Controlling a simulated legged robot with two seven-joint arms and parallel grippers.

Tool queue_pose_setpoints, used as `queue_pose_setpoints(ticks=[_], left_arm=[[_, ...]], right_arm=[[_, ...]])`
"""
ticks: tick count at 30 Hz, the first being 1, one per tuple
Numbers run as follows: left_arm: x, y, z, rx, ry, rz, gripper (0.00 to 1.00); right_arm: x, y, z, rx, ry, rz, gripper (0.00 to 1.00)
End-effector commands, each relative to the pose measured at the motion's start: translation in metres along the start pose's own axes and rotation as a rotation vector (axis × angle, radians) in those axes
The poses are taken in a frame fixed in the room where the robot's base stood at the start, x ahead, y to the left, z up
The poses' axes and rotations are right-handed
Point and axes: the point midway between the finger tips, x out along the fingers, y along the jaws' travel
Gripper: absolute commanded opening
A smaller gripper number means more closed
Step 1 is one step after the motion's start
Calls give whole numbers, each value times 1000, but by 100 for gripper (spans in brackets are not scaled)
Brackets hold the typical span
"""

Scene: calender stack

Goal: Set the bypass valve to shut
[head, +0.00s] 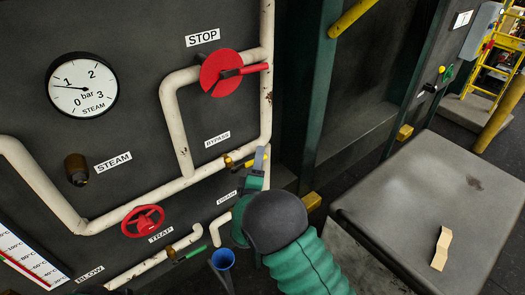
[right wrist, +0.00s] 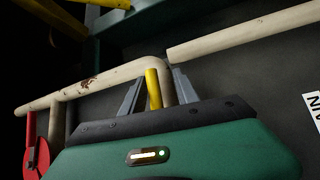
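The bypass valve (head: 228,160) is a small brass body on the cream pipe under the BYPASS label (head: 217,138). Its yellow lever (head: 248,161) reaches right from the body, and in the head view it looks roughly along the pipe. My right gripper (head: 260,160) is at the lever's outer end. In the right wrist view the yellow lever (right wrist: 153,88) stands between the two grey fingers of this gripper (right wrist: 157,92). The fingers are apart, with a visible gap on the right side of the lever. The valve body is hidden in the wrist view. My left gripper is out of view.
A red STOP valve (head: 221,73) is above, and a red TRAP handwheel (head: 143,221) is lower left. A drain pipe (head: 218,228) and blue funnel (head: 222,260) are close below my right gripper. A grey table (head: 400,190) stands to the right.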

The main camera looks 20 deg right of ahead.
Motion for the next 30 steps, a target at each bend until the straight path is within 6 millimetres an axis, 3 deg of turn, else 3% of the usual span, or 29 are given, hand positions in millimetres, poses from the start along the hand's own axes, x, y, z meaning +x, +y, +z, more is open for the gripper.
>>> queue_pose_setpoints(ticks=[6, 15, 30], left_arm=[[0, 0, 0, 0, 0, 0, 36], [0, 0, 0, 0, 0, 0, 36], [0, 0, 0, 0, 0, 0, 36]], right_arm=[[-2, 0, -5, -3, 2, 1, 37], [2, -2, -1, 0, 1, -2, 0], [4, -2, 6, -3, -10, -2, 0]])
